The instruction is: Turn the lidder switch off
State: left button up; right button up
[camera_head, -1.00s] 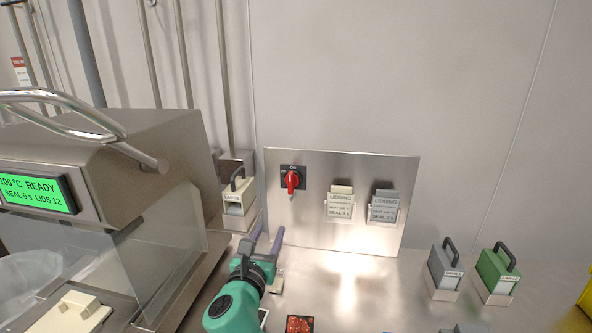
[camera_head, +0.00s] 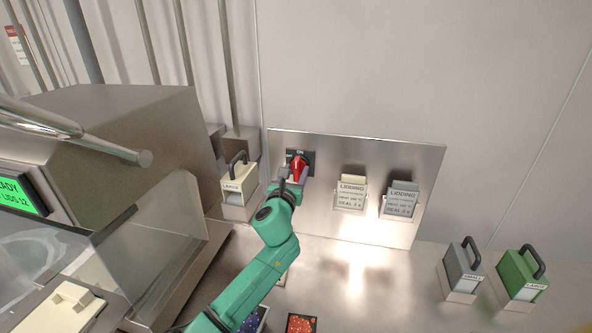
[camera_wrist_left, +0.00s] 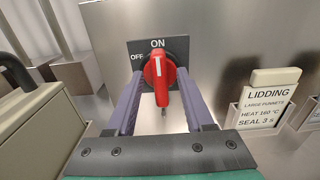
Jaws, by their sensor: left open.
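The lidder switch is a red rotary knob (camera_head: 298,165) on a dark plate marked ON and OFF, fixed to a steel panel (camera_head: 330,148). In the left wrist view the knob (camera_wrist_left: 161,80) stands upright with its white line towards ON; OFF is at its left. My left gripper (camera_head: 289,180) is just in front of the switch. In the left wrist view its two fingers (camera_wrist_left: 160,105) are open, one on each side of the knob's lower part, with gaps visible. My right gripper is not in view.
Two lidding cards in holders (camera_head: 350,194) (camera_head: 399,199) hang right of the switch. A cream block with a handle (camera_head: 238,184) stands close at left, beside the lidding machine (camera_head: 130,140). Grey (camera_head: 462,268) and green (camera_head: 518,274) blocks stand at right.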

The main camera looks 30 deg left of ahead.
pick_arm(q)
jog(key=shift+w+r, duration=0.1)
jog(key=shift+w, duration=0.15)
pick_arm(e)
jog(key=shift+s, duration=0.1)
pick_arm(q)
jog(key=shift+c, duration=0.3)
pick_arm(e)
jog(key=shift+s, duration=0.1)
pick_arm(q)
grip_shut()
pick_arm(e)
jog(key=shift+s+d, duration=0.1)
